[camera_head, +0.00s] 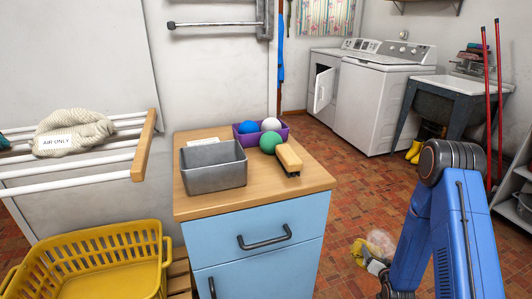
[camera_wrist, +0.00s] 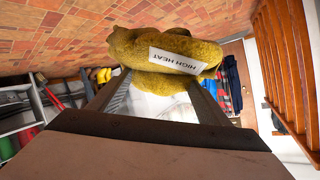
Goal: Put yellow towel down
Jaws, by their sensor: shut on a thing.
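The yellow towel (camera_wrist: 160,48) is a bunched, mustard-coloured cloth with a white "HIGH HEAT" label. In the wrist view it lies across the tips of my gripper (camera_wrist: 157,88), which is shut on it. In the head view the towel (camera_head: 362,252) shows low at the right, seen against the tiled floor, beside my blue arm. My gripper (camera_head: 376,267) is small there and partly hidden by the arm. Whether the towel touches anything below it cannot be told.
A wood-topped blue cabinet (camera_head: 262,237) holds a grey metal bin (camera_head: 213,168), a purple tray (camera_head: 284,136) with balls, and a brush (camera_head: 289,159). A yellow basket (camera_head: 90,262) stands left, below a drying rack (camera_head: 75,176) with a beige cloth labelled "AIR ONLY" (camera_head: 72,132). Washers and a sink stand behind.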

